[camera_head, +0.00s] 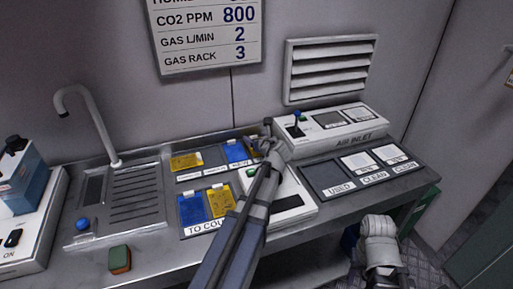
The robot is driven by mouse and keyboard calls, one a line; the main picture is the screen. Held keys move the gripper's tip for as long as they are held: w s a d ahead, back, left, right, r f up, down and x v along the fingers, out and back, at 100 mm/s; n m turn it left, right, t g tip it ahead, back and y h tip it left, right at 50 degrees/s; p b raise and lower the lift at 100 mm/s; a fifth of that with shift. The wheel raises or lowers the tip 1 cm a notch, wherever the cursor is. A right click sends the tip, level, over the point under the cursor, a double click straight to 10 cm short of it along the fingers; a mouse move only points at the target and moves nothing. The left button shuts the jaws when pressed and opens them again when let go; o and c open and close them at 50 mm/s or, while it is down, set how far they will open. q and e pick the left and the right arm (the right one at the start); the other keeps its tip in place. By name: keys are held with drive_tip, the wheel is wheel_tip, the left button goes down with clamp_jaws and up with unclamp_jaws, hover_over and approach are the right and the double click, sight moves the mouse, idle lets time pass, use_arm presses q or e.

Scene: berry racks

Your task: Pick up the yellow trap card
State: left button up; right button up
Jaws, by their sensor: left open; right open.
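One yellow card (186,161) lies in the back left of a tray on the counter. Another yellow card (221,201) lies in the front "TO COU..." tray, beside a blue card (192,209). A second blue card (236,151) lies at the back, and a bit of yellow shows right of it, partly hidden by my gripper. My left gripper (267,130) is open over the back of the counter, just right of that blue card. My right gripper (378,226) is open, low in front of the counter's right part, away from the cards.
A tray labelled USED and CLEAN (331,189) is at the right, below the air inlet box (331,124). A white device (289,201) stands behind my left arm.

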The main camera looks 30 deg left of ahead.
use_arm(q)
drive_tip(key=shift+w+a+f, duration=0.25)
drive_tip(key=shift+w+a, duration=0.05)
drive_tip(key=shift+a, duration=0.05)
drive_tip(key=shift+r, duration=0.1)
drive_tip(key=shift+c, duration=0.5)
clamp_jaws()
